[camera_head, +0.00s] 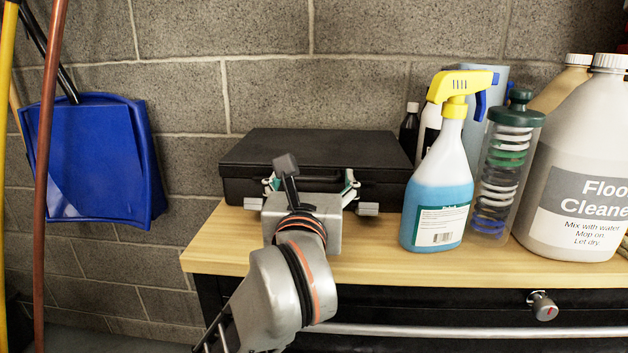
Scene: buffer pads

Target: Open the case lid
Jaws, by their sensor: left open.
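A black case (235,186) lies on the wooden workbench top, back toward the wall. Its lid (330,148) is down, flat on the case body. My left gripper (311,188) is in front of the case's front face, with its two fingers spread apart to the left and right. It holds nothing that I can see. I cannot tell whether the fingers touch the case. My right gripper is not in view.
Right of the case stand a blue spray bottle (437,200), a clear tube of rings (503,170) and a large floor cleaner jug (575,165). A small dark bottle (409,132) is close to the case's right end. A block wall (220,40) rises behind. The bench top (222,238) is bare at left.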

